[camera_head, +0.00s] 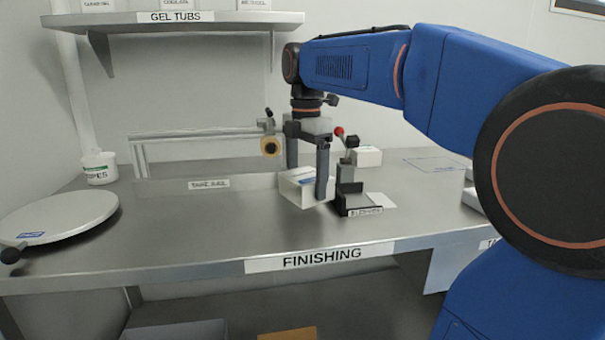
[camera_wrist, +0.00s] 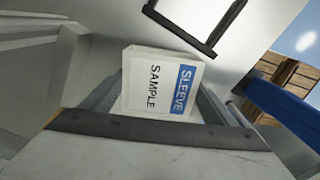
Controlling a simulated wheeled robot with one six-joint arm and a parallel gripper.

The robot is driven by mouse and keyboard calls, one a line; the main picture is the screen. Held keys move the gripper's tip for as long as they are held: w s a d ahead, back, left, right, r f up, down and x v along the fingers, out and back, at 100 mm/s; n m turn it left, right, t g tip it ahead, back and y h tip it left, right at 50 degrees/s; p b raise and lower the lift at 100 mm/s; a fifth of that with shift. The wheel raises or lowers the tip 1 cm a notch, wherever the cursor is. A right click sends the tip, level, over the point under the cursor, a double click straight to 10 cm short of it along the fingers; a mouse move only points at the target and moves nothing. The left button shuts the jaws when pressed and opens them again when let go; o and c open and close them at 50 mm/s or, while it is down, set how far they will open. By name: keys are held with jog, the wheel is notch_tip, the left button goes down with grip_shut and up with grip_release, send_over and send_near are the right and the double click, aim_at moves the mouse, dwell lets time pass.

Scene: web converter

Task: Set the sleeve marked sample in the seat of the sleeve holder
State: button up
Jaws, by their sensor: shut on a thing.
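The sleeve is a small white box with a blue band. In the wrist view the sleeve (camera_wrist: 158,86) reads "SLEEVE SAMPLE". My gripper (camera_head: 307,188) points down over the table and is shut on the sleeve (camera_head: 298,190), with a finger on either side of it. The sleeve sits just left of the sleeve holder (camera_head: 346,192), apart from its seat as far as I can tell. Whether its underside touches the table is unclear. The holder is dark, with an upright back and a label at its front. My near finger hides part of the sleeve.
A red knob (camera_head: 338,131) and dark clamp-like part rise behind the holder. A white box (camera_head: 366,156) stands behind it. A round plate (camera_head: 60,217) and a wipes tub (camera_head: 99,168) are left. The front middle is clear.

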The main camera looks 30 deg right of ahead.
jog(key=s+a, duration=0.1)
jog(key=s, duration=0.2)
jog(key=s+a, duration=0.1)
jog(key=s, duration=0.3)
jog(key=s+a, duration=0.1)
jog(key=s, duration=0.3)
jog(key=shift+s+a, duration=0.15)
jog(key=shift+s, duration=0.05)
jog(key=shift+r, duration=0.15)
jog(key=w+d, duration=0.1)
jog(key=w, duration=0.4)
jog(key=w+d, duration=0.2)
jog(key=w, duration=0.4)
jog(key=w+d, duration=0.2)
jog(key=w, duration=0.4)
jog(key=shift+w, duration=0.1)
jog(key=shift+f, duration=1.8)
jog(key=o, duration=1.1)
jog(key=shift+f, duration=0.1)
